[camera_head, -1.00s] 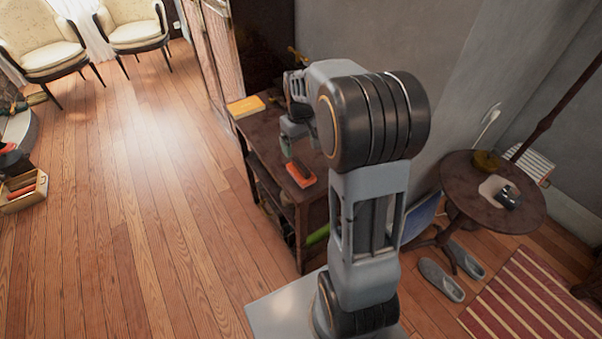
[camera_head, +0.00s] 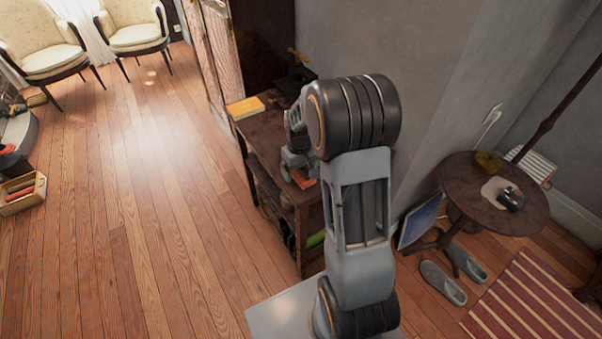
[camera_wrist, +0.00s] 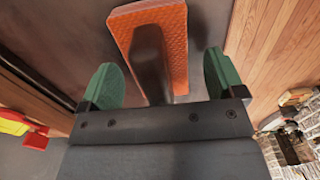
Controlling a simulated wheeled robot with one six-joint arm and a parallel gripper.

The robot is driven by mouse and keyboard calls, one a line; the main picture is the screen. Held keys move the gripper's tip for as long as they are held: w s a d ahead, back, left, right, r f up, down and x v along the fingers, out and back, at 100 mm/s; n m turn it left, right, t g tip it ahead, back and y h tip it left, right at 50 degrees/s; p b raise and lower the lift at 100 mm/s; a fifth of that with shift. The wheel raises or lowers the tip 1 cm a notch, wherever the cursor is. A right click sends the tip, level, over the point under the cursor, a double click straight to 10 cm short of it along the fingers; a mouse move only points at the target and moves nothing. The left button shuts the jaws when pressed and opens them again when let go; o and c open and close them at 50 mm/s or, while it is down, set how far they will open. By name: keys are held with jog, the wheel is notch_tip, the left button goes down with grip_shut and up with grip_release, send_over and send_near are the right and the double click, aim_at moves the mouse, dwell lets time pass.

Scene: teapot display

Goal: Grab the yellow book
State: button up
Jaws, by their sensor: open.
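The yellow book (camera_head: 245,107) lies flat on the dark wooden cabinet top, near its far left end. My gripper (camera_head: 298,172) is at the nearer part of that top, to the right of and nearer than the book, with a clear gap between them. In the wrist view, its two green fingers (camera_wrist: 163,70) are spread apart. An orange block with a dark handle (camera_wrist: 178,45) shows between and beyond them; I cannot tell whether they touch it. The book cannot be surely made out in the wrist view.
The cabinet top (camera_head: 262,126) also bears a dark ornament (camera_head: 296,72) at the back, by the wall. A round table (camera_head: 460,190) stands at the right, with a blue-faced panel (camera_head: 420,220) beside it. Open wooden floor (camera_head: 130,220) lies to the left.

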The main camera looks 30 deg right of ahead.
jog(key=shift+c, duration=0.3)
jog(key=c, duration=1)
jog(key=shift+o, duration=0.2)
jog(key=shift+r, duration=0.1)
